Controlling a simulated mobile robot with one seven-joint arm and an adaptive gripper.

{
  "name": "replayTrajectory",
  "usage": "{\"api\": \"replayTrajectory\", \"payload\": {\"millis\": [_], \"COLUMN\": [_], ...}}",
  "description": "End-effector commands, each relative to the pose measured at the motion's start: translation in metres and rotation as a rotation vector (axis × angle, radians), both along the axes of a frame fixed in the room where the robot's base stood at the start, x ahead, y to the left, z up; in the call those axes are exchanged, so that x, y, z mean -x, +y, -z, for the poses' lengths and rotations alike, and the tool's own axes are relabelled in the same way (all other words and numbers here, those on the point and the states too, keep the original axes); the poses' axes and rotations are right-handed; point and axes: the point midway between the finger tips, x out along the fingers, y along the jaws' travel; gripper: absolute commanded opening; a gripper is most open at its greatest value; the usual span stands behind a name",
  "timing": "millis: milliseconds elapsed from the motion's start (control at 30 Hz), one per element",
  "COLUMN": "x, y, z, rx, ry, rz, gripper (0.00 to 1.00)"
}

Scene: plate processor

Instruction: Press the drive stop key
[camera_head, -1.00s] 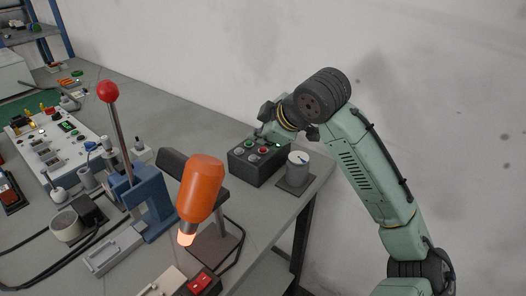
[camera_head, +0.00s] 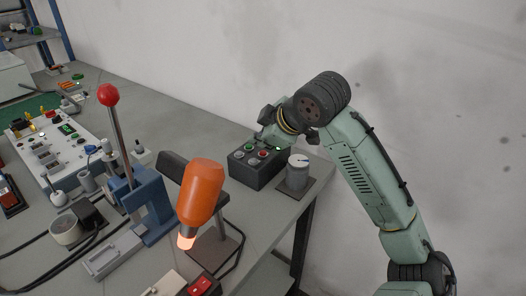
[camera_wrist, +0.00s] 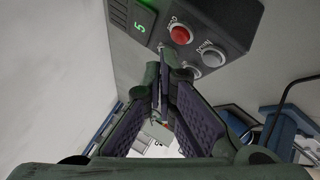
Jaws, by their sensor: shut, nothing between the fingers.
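A dark key box (camera_head: 257,173) stands near the right end of the bench; its top carries several round keys. One key is red (camera_head: 263,154), and it also shows in the wrist view (camera_wrist: 181,35). Grey keys (camera_wrist: 213,56) sit beside it, one partly hidden behind a fingertip. The small labels are too unclear to tell for certain which is the drive stop key. My gripper (camera_wrist: 164,76) is shut and empty, with its fingertips close to the keys. Contact cannot be told. In the head view the wrist hides the fingertips.
A grey knob on a plate (camera_head: 298,172) stands right of the box. An orange lamp (camera_head: 201,192), a blue lever stand with a red ball (camera_head: 108,95) and a red switch (camera_head: 200,285) stand to the left and in front. A bare wall rises behind.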

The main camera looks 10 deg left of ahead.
Motion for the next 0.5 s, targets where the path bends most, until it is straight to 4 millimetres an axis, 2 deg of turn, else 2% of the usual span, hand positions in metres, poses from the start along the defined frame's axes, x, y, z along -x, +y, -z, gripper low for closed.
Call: {"api": "replayTrajectory", "payload": {"millis": [500], "x": [0.0002], "y": [0.0003], "z": [0.0094], "rx": [-0.001], "ry": [0.001], "rz": [0.0], "gripper": [0.0]}}
